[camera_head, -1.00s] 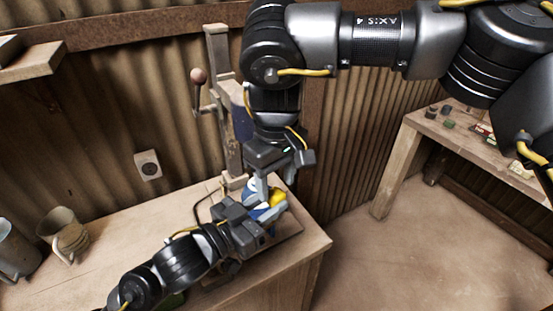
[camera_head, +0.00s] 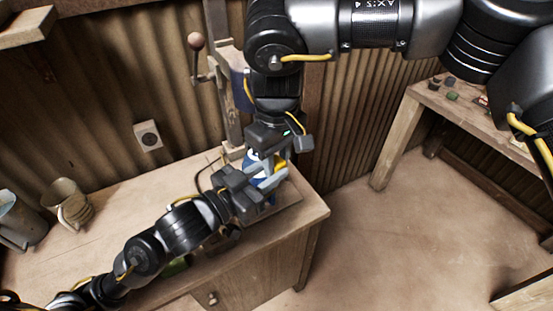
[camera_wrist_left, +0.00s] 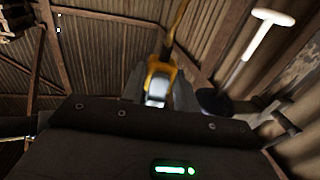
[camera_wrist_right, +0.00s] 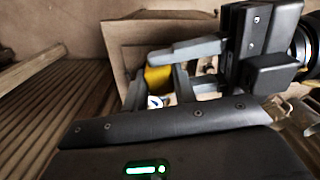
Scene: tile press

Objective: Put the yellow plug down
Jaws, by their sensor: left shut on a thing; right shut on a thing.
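The yellow plug (camera_head: 281,160) is partly hidden between my two grippers above the near right part of the workbench. My right gripper (camera_head: 267,166) reaches down from above, and its fingers are closed on the plug, seen as a yellow piece (camera_wrist_right: 158,78) in the right wrist view. My left gripper (camera_head: 268,179) comes from the left, with its fingers across the same plug, which also shows in the left wrist view (camera_wrist_left: 161,68). A small blue and white part shows close to the fingers; I cannot tell whether it belongs to the plug.
A press with a round-knobbed lever (camera_head: 195,41) stands behind the grippers. A wall socket (camera_head: 148,136) is behind. Another table (camera_head: 425,105) stands at right, with open floor between.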

